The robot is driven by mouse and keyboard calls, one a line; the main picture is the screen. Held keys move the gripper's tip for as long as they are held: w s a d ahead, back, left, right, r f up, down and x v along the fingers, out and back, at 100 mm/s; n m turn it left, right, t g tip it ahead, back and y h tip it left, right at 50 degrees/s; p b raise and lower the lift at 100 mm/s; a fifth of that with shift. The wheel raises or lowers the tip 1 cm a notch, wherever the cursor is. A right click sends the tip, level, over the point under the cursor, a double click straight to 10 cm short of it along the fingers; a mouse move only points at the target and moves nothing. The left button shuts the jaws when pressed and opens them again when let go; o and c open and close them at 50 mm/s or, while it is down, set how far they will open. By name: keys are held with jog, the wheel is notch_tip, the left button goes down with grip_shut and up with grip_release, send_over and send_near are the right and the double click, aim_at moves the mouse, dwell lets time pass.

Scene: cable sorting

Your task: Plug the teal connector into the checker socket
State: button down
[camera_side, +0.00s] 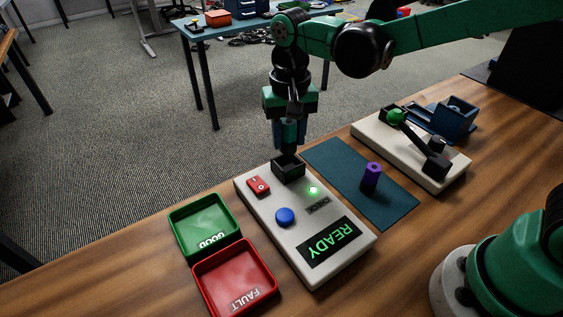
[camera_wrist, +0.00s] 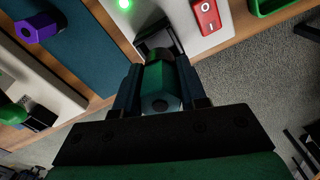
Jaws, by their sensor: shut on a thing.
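My gripper (camera_side: 289,135) points down above the checker and is shut on the teal connector (camera_wrist: 161,88). In the side view the connector (camera_side: 290,130) shows between the fingers, upright, just above the black socket (camera_side: 288,168). The socket also shows in the wrist view (camera_wrist: 158,38), beyond the connector and partly hidden by it. I cannot tell whether the connector's lower end touches the socket. The white checker (camera_side: 262,195) has a lit green lamp (camera_side: 313,190), a red switch (camera_side: 258,186), a blue button (camera_side: 285,216) and a screen (camera_side: 331,242) reading READY.
A purple connector (camera_side: 371,177) stands on a teal mat (camera_side: 398,207) right of the checker. A green GOOD tray (camera_side: 182,240) and a red FAULT tray (camera_side: 206,291) are at the left. A white base with a green-knobbed lever (camera_side: 396,117) stands at the back right.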

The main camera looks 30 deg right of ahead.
aim_at(289, 121)
jog(key=shift+f, duration=0.2)
dwell(0.3)
jog(key=shift+f, duration=0.55)
jog(key=shift+f, duration=1.1)
dwell(0.6)
grip_release()
dwell(0.4)
jog(key=shift+r, duration=0.1)
jog(key=shift+r, duration=3.45)
